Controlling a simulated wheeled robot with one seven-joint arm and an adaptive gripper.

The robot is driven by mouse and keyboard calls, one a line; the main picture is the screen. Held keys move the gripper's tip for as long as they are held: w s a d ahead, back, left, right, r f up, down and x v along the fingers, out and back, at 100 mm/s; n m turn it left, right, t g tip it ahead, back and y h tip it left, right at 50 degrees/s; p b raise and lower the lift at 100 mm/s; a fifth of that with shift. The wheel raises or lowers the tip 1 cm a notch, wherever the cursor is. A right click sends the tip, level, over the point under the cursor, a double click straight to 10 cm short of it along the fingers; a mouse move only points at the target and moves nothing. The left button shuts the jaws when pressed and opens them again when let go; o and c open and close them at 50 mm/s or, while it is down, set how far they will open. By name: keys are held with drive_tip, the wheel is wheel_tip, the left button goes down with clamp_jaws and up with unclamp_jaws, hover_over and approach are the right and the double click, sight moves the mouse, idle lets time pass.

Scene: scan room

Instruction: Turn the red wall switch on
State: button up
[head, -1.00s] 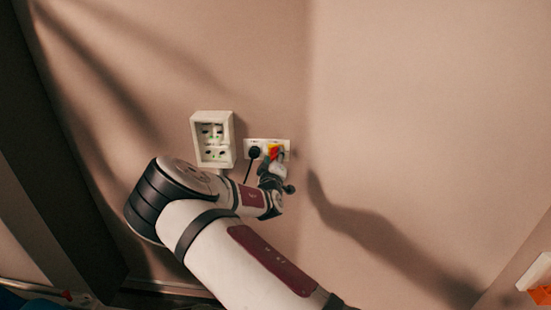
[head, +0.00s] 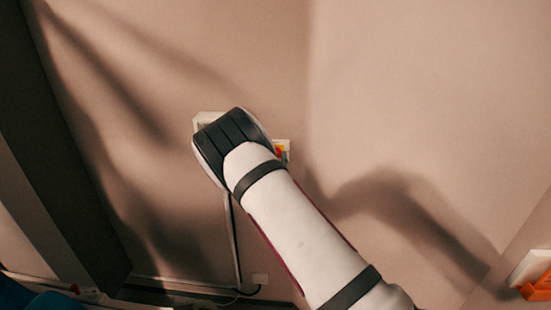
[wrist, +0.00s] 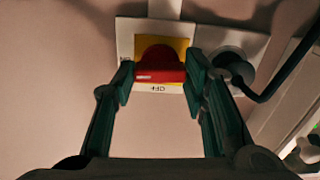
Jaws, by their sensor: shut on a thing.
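The red wall switch (wrist: 160,65) is a red knob on a yellow plate (wrist: 183,47) in a white wall panel (wrist: 127,26). Letters reading OFF show upside down below the knob in the wrist view. My gripper (wrist: 160,80) has one dark finger on each side of the knob and is shut on it. In the head view only a sliver of the switch (head: 279,150) shows at the right of my arm. My arm hides my gripper there.
A black plug (wrist: 234,66) with a cable sits right of the switch in the wrist view. A white socket box (head: 206,118) is mostly hidden behind my arm. An orange object (head: 537,288) is at the far right edge.

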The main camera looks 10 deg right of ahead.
drive_tip(key=shift+m, duration=0.6)
drive_tip(key=o, duration=1.2)
drive_tip(key=shift+c, duration=0.2)
drive_tip(key=v, duration=1.2)
drive_tip(key=shift+r, duration=0.1)
